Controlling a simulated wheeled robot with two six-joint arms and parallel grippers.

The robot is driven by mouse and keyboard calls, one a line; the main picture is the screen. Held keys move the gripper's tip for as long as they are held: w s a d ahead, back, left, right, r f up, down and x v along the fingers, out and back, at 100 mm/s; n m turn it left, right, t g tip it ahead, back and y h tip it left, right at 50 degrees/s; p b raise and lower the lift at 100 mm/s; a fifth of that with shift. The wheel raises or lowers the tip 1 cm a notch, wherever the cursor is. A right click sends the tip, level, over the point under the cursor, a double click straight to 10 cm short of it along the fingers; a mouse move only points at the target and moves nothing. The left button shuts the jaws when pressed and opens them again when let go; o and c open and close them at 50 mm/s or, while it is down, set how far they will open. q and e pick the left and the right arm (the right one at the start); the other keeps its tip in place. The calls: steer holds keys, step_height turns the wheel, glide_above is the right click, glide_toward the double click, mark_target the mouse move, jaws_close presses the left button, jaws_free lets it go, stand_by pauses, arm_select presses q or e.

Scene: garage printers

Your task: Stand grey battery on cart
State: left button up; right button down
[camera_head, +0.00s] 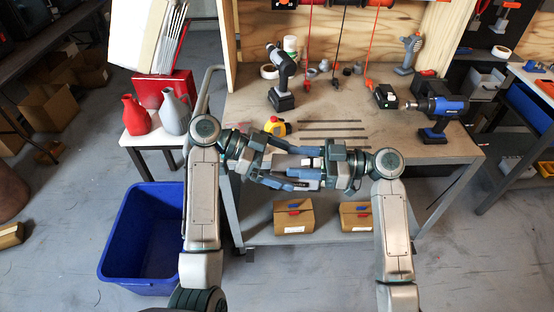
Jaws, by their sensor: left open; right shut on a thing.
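The cart (240,115) has a light wooden top and stands in front of me. My two grippers meet above its front edge. My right gripper (304,164) points left and is shut on a small pale grey thing (293,161), apparently the grey battery. Most of it is hidden by the fingers, so I cannot tell its tilt. My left gripper (277,163) points right and is open, its fingers close to the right gripper's fingers. I cannot tell whether they touch the grey thing.
A blue bin (143,235) stands left.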

arm_select(q)
steer(key=c, duration=1.1)
steer(key=shift+c, duration=1)
arm_select(e)
steer(key=c, duration=1.1)
jaws_free()
arm_select(q)
steer(key=shift+w, duration=0.1)
steer(key=shift+c, duration=0.8)
arm_select(e)
steer(key=o, duration=0.4)
steer(key=shift+s, duration=0.1)
